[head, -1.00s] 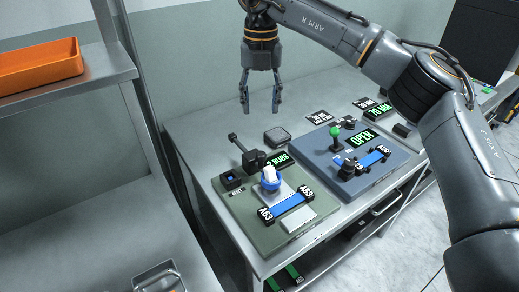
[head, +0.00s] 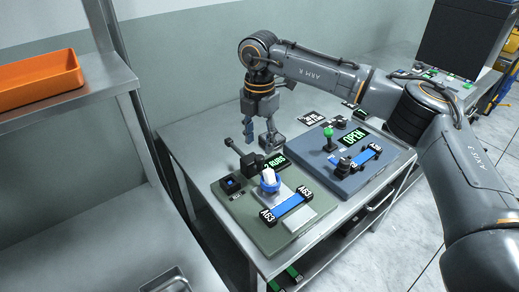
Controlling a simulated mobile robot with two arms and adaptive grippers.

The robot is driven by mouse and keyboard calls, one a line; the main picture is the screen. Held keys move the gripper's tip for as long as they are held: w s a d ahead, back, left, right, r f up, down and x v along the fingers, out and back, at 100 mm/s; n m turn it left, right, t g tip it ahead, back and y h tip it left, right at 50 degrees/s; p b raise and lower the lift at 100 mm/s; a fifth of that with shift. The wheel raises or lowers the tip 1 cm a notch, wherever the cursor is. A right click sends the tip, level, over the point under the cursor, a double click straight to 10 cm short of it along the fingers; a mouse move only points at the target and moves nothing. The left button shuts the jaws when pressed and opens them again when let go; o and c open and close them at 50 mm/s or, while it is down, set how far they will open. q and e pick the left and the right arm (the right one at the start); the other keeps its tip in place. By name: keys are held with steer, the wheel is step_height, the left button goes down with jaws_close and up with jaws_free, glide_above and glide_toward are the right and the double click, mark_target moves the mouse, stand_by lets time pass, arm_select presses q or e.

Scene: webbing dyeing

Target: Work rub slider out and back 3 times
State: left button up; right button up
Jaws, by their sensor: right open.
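The rub slider's board is a green-grey plate (head: 237,210) on the bench. On it a white and blue rubbing piece (head: 270,181) stands upright at the left end of a light pad. A blue webbing strip (head: 286,206) lies in front of it between two black A63 clamps. Behind stands a dark block with a lever (head: 237,151), and a green display (head: 276,162) whose partly covered text seems to read 2 RUBS. My right gripper (head: 261,143) points down with fingers apart, empty, just behind and above the lever block. I cannot tell whether it touches the block. My left gripper is not in view.
A blue-grey board (head: 343,182) with a green-knobbed lever, an OPEN display and another blue strip sits close on the right. An orange tray (head: 40,75) lies on the shelf at left. The back left of the bench is clear.

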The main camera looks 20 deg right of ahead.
mark_target(259, 157)
steer(key=shift+f+p, duration=0.3)
steer(key=shift+f, duration=2)
jaws_close()
